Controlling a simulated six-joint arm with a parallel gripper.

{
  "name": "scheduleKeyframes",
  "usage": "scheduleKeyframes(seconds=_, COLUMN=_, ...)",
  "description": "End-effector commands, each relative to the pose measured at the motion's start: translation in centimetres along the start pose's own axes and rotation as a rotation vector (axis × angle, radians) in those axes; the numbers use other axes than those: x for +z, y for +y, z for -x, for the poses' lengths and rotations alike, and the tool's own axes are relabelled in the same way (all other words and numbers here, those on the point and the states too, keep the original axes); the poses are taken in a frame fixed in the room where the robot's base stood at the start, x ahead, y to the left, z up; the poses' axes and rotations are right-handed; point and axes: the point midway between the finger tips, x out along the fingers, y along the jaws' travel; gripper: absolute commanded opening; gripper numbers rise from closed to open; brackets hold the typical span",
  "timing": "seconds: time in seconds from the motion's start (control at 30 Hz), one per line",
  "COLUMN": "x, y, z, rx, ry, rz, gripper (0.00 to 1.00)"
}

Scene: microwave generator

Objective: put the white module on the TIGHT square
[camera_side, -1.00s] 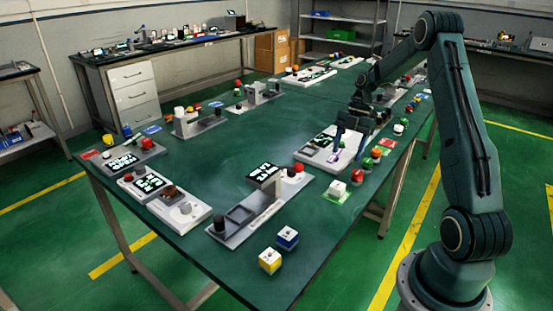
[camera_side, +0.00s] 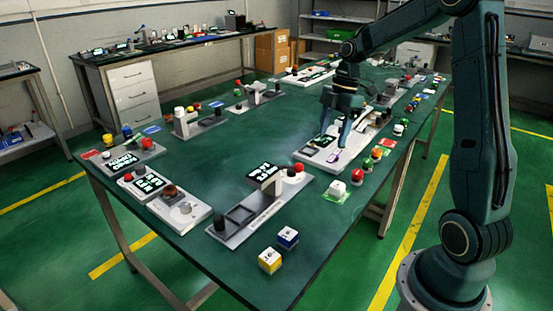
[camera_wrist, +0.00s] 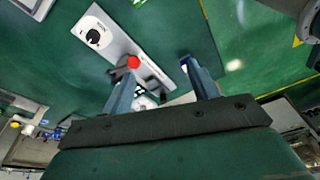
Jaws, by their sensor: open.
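A white block (camera_side: 336,189), which looks like the white module, sits on a small green mat (camera_side: 327,199) at the right edge of the table in the side view. My gripper (camera_side: 333,140) is open and points down above a light panel with a screen, farther back than the white block. Nothing shows between its fingers in the side view. In the wrist view my gripper (camera_wrist: 156,76) has its two fingers apart. The lettering on the mats and squares is too small to read, so I cannot tell which one is TIGHT.
A grey station (camera_side: 240,228) with a raised screen stands nearer the front. A yellow-and-white cube (camera_side: 270,260) and a blue-and-white cube (camera_side: 287,238) sit at the front edge. Several coloured buttons line the right edge. The table's middle is clear.

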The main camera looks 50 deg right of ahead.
Motion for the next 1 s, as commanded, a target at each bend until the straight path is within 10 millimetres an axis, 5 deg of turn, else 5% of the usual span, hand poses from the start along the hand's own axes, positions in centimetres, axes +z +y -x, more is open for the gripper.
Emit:
scheduleKeyframes(seconds=0.2, x=-5.1, y=-3.5, z=2.8, rx=0.081, ry=-0.04, rz=-0.181, gripper=0.6)
scheduleKeyframes(seconds=0.5, x=-9.9, y=-9.4, z=5.2, rx=0.206, ry=-0.039, rz=-0.441, gripper=0.6)
scheduleKeyframes(seconds=1.0, x=-13.0, y=-19.8, z=6.2, rx=0.393, ry=0.115, rz=-0.869, gripper=0.6)
